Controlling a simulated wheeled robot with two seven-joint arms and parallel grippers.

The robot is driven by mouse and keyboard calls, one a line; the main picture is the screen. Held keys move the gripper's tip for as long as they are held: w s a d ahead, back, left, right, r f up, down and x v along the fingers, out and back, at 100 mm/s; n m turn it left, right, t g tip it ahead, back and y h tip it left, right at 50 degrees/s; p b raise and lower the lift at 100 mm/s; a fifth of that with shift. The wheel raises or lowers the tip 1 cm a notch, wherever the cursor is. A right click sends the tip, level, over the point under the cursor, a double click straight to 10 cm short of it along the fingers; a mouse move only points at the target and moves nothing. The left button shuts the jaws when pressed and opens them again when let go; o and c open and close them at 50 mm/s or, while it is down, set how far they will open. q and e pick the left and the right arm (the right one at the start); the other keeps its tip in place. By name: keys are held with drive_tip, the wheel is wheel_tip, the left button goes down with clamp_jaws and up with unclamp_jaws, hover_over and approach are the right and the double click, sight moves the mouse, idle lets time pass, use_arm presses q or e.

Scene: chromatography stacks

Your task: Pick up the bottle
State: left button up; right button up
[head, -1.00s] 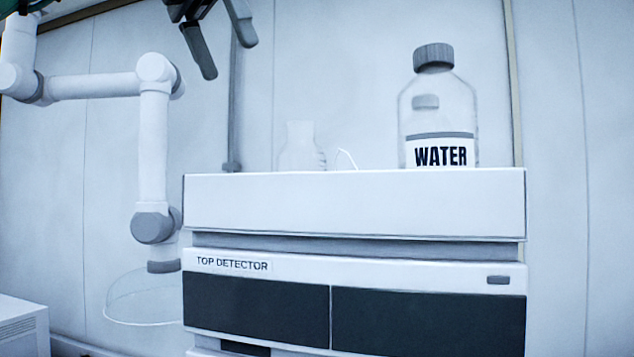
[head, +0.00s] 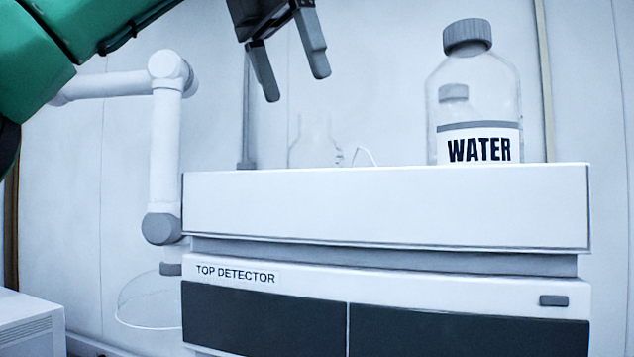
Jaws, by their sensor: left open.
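A clear bottle (head: 472,108) with a grey ribbed cap and a white label reading WATER stands upright on top of the white stack, towards its right. Its base is hidden behind the front edge of the stack's top. My left gripper (head: 296,90) hangs at the top of the head view, left of the bottle and well apart from it. Its two grey fingers point down, are spread and hold nothing. My right gripper is not in view.
The stack (head: 385,205) is marked TOP DETECTOR. A small clear flask (head: 315,142) and a thin white tube (head: 366,155) are on it, below my left gripper. A white jointed extraction arm (head: 167,140) with a clear hood (head: 148,298) hangs at the left.

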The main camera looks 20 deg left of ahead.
sight(302, 114)
use_arm(q)
drive_tip(key=x, duration=0.3)
drive_tip(key=shift+s+d+f, duration=0.1)
drive_tip(key=shift+s+f, duration=0.05)
drive_tip(key=shift+f, duration=0.55)
drive_tip(key=shift+d+f, duration=0.1)
drive_tip(key=shift+f, duration=0.3)
drive_tip(key=shift+d+f, duration=0.1)
drive_tip(key=shift+f, duration=0.15)
drive_tip(key=shift+w+x, duration=0.15)
drive_tip(key=shift+x, duration=1.05)
drive_tip(key=shift+w+x, duration=0.2)
drive_tip(key=shift+x, duration=1.05)
drive_tip(key=shift+r, duration=0.1)
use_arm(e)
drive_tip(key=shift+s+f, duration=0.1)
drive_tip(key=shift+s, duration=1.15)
use_arm(q)
drive_tip(key=shift+s, duration=0.15)
